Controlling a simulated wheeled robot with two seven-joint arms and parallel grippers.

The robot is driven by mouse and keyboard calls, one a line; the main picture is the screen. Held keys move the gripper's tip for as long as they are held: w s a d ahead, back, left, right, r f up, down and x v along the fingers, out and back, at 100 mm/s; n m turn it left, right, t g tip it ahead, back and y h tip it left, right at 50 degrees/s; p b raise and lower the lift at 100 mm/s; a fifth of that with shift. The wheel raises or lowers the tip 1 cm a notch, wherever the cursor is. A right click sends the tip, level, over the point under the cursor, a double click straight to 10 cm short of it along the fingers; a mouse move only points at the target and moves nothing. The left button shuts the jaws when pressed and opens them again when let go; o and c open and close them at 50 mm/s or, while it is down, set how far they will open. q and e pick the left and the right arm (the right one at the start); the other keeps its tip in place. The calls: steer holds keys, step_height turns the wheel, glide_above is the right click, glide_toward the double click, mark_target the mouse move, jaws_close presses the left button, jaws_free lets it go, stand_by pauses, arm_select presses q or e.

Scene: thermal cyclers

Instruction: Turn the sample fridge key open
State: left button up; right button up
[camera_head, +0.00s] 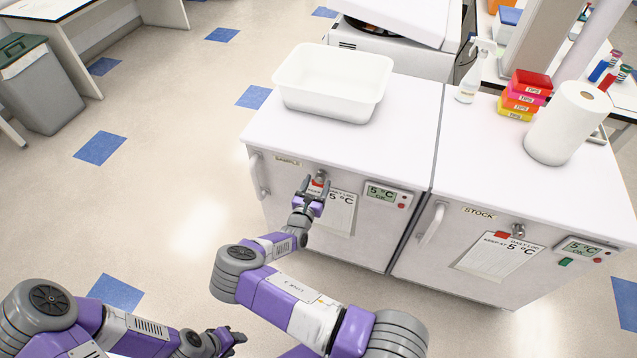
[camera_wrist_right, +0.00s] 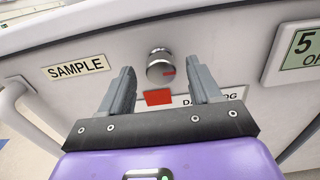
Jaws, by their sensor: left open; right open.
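The sample fridge (camera_head: 275,205) is the white one on the left, with a SAMPLE label (camera_wrist_right: 75,68) on its door. Its key lock is a round metal knob (camera_wrist_right: 160,66) with a small red mark on its right side; it also shows in the head view (camera_head: 320,175). My right gripper (camera_wrist_right: 165,82) is open and empty in front of the door. Its two fingers point at the knob, one on each side and slightly below it; I see no contact. My left gripper (camera_head: 236,337) is open and empty, low above the floor at the bottom.
A red tag (camera_wrist_right: 158,97) and a daily log sheet are on the door below the knob. The door handle (camera_head: 258,175) is at the left edge, a 5 °C display (camera_head: 383,194) at right. A white tub (camera_head: 330,85) stands on top. The stock fridge (camera_head: 465,262) adjoins at right.

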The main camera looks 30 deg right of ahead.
steer(key=shift+x, duration=0.8)
steer(key=c, duration=1)
steer(key=shift+c, duration=0.2)
